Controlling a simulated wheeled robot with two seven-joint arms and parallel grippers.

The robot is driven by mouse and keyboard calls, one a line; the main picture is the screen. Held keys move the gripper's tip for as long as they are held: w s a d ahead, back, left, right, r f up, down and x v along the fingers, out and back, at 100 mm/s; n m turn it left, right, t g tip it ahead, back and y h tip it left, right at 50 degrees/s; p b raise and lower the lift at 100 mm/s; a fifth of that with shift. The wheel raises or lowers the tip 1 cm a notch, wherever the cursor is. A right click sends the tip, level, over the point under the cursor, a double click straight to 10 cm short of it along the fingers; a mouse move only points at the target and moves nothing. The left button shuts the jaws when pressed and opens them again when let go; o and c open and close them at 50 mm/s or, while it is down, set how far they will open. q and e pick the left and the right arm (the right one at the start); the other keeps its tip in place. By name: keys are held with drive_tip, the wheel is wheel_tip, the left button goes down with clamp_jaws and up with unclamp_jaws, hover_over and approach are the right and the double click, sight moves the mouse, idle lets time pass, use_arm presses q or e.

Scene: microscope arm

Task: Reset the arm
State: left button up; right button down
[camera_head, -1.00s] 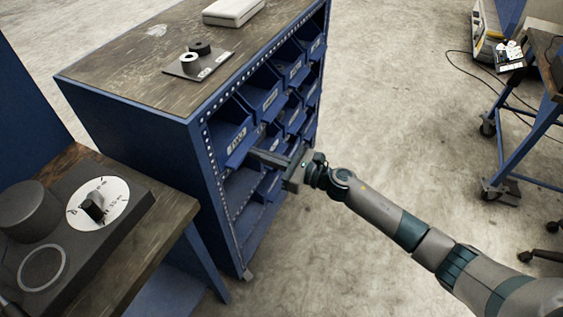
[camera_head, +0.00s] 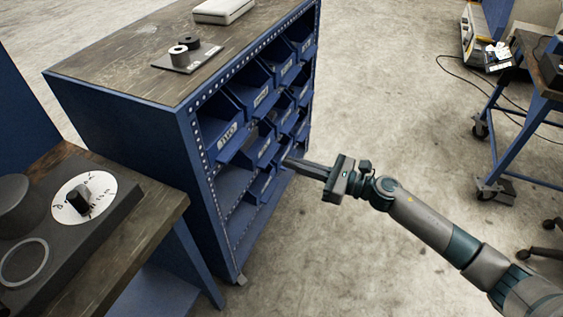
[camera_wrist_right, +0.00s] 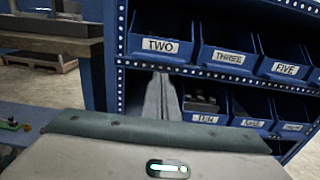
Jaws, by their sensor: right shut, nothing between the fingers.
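My right gripper (camera_head: 286,161) is shut and empty in front of the open side of a blue bin cabinet (camera_head: 206,191). Its fingers (camera_wrist_right: 161,97) point at the shelves in the right wrist view, below a blue bin labelled TWO (camera_wrist_right: 161,46). That label is hard to read in the head view, where this bin (camera_head: 222,137) sticks out a little at the near upper corner. My left gripper is not in view.
A workbench with a dial (camera_head: 82,198) stands at the lower left. A blue wheeled cart (camera_head: 510,130) is at the right. Floor between is clear.

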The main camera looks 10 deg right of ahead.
drive_tip(key=shift+s+d, duration=0.2)
drive_tip(key=shift+d, duration=0.15)
idle(0.3)
drive_tip(key=s+d+f+m+t+h, duration=0.1)
drive_tip(key=d+f+m+h, duration=0.15)
drive_tip(key=f+m, duration=0.65)
drive_tip(key=s+d+f+m+t+h, duration=0.15)
drive_tip(key=f+m+h, duration=0.25)
drive_tip(key=f+m, duration=0.5)
drive_tip(key=s+d+f+m+t+h, duration=0.1)
drive_tip(key=s+d+f+m+h, duration=0.2)
drive_tip(key=f+m, duration=0.6)
drive_tip(key=s+a+f+m+g+h, duration=0.2)
drive_tip(key=s+f+m+g, duration=0.6)
drive_tip(key=s+f+m, duration=1)
drive_tip(key=s+f+h, duration=0.2)
drive_tip(key=s+f, duration=0.5)
drive_tip(key=s, duration=0.3)
drive_tip(key=shift+s, duration=0.2)
drive_tip(key=shift+f, duration=0.1)
